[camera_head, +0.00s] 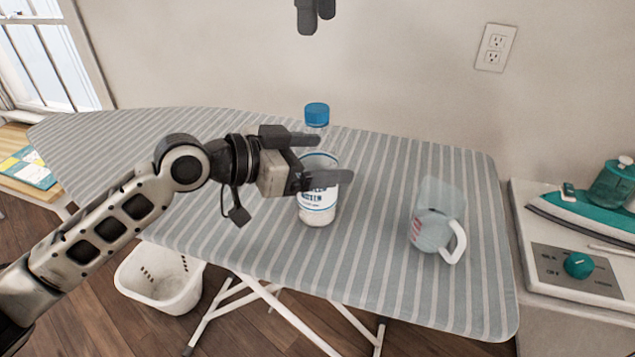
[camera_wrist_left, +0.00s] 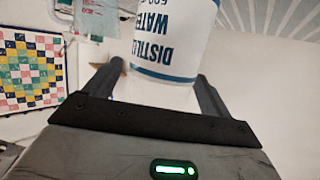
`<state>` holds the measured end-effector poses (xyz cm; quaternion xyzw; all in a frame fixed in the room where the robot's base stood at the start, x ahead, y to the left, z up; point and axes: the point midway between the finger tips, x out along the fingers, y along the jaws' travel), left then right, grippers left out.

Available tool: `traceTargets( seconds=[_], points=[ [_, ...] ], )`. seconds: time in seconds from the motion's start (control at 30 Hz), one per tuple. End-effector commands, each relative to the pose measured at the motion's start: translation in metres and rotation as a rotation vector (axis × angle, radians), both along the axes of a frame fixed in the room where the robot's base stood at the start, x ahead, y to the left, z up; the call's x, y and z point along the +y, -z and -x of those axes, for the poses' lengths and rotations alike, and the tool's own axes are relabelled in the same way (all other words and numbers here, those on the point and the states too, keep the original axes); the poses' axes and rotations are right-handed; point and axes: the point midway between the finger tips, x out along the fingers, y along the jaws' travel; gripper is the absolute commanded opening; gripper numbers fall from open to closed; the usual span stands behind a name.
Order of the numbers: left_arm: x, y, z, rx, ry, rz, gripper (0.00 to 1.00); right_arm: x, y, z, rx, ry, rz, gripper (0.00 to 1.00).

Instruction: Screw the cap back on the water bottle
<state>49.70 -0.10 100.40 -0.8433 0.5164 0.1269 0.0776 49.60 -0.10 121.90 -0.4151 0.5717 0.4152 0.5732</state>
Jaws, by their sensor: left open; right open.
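The water bottle (camera_head: 318,216) stands upright on the striped ironing board (camera_head: 400,290). It is clear with a white label and blue print. The blue cap (camera_head: 317,114) sits at the top of its neck; how tightly it is seated cannot be told. My left gripper (camera_head: 322,158) is open, with its fingers around the bottle's upper body and one finger in front of it. In the left wrist view the bottle's label (camera_wrist_left: 172,45) shows between the spread fingers (camera_wrist_left: 155,85). My right gripper (camera_head: 315,12) is open above the cap, clear of it, at the top edge.
A clear measuring cup (camera_head: 436,222) with a white handle stands on the board to the right of the bottle. A teal iron (camera_head: 590,213) lies on a stand beyond the board's right end. A white basket (camera_head: 160,280) is on the floor. The board's left part is clear.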

Motion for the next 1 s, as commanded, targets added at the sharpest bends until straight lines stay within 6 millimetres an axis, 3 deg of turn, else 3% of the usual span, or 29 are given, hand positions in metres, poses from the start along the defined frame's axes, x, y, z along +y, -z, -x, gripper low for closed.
traceTargets(
  seconds=[0.3,0.5,0.7,1.0],
  points=[
    [0.066,-0.018,0.033,0.000,-0.003,-0.006,0.83,0.000,0.015,0.000,0.000,0.000,0.000,0.54],
    [0.100,-0.031,0.051,0.001,-0.001,-0.006,0.83,0.000,0.023,0.000,0.000,0.000,0.000,0.54],
    [0.118,-0.039,0.061,0.001,0.000,-0.003,0.83,0.000,0.026,0.000,0.000,0.000,0.000,0.54],
    [0.121,-0.042,0.062,0.001,0.001,-0.002,0.83,0.000,0.026,0.000,0.000,0.000,0.000,0.54]
  ],
)
